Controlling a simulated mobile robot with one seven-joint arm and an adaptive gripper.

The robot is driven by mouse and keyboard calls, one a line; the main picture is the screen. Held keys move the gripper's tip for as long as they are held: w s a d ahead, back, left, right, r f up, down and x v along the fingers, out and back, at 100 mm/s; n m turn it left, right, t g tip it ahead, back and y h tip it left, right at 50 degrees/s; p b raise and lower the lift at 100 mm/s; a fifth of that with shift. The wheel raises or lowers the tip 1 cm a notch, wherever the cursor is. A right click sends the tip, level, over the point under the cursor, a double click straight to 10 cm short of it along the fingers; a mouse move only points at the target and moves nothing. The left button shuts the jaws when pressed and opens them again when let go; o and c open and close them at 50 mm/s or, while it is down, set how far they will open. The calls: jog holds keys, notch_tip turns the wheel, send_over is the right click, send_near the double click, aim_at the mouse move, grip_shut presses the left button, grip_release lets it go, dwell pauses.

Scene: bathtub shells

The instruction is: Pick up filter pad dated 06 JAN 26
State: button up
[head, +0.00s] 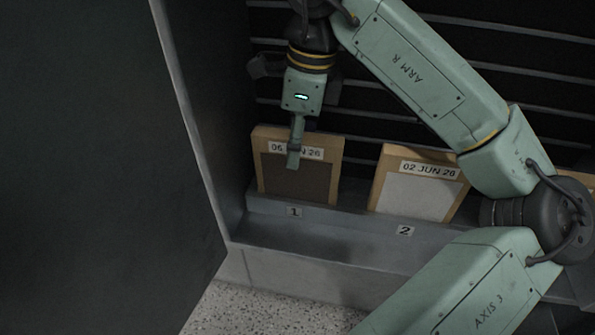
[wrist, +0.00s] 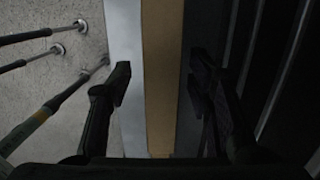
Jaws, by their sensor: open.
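A wood-framed filter pad with a dark brown face (head: 278,180) leans upright at the place marked 1. Its label reads "06", then a part hidden behind my gripper, then "N 26", so I cannot read the whole month. My gripper (head: 295,158) points down in front of its top part. In the wrist view my gripper (wrist: 161,80) is open, with a finger on either side of the pad's tan edge (wrist: 162,115). I see no clear contact. A second pad (head: 415,197) with a pale face, labelled "02 JUN 26", leans at the place marked 2.
The pads stand on a grey ledge (head: 330,232) before a dark slatted wall (head: 375,128). A dark panel (head: 90,170) closes off the left side. Part of another wooden frame shows behind my arm at the far right. Speckled floor (head: 250,310) lies below.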

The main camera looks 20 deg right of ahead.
aim_at(298, 176)
jog(key=shift+w+a+f, duration=0.1)
jog(key=shift+f, duration=0.7)
jog(key=shift+w+a+f, duration=0.1)
jog(key=shift+f, duration=0.7)
grip_shut()
